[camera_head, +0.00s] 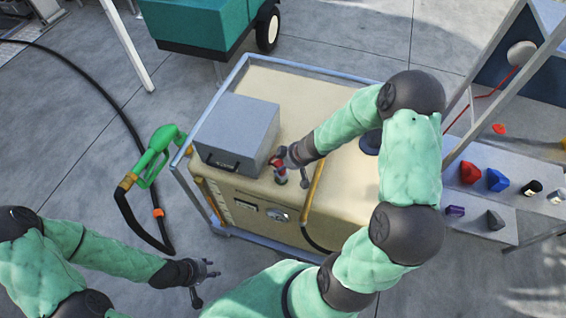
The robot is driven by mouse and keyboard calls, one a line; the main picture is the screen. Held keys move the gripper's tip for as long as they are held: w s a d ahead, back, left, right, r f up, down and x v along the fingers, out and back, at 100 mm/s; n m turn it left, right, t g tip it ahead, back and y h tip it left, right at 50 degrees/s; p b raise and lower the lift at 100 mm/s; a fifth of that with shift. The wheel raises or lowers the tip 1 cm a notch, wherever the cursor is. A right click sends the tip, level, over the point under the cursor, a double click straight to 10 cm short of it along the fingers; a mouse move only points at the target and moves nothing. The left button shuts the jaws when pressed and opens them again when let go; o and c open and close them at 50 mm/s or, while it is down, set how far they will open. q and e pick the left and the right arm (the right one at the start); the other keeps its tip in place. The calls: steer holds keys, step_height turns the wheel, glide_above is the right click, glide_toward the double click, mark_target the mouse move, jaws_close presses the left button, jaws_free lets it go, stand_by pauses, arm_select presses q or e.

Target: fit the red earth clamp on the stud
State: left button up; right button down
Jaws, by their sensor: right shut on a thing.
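My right gripper (280,163) is shut on the red earth clamp (280,172), beside the grey box on top of the tan tank unit. The clamp is small and partly hidden by the fingers. A short upright post, which looks like the stud (281,181), shows just under the clamp near the unit's front edge. I cannot tell whether the clamp is around the post or only above it. My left gripper (206,283) is empty, its fingers apart, low in front of the unit.
The grey box (236,133) stands left of my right gripper on the tan unit (280,85). A grey shelf (480,222) at right holds several coloured caps. Open concrete lies at left.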

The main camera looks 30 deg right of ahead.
stand_by(0.3)
steer(key=c, duration=0.5)
jaws_free()
steer(key=shift+v, duration=6)
steer(key=shift+w, duration=0.1)
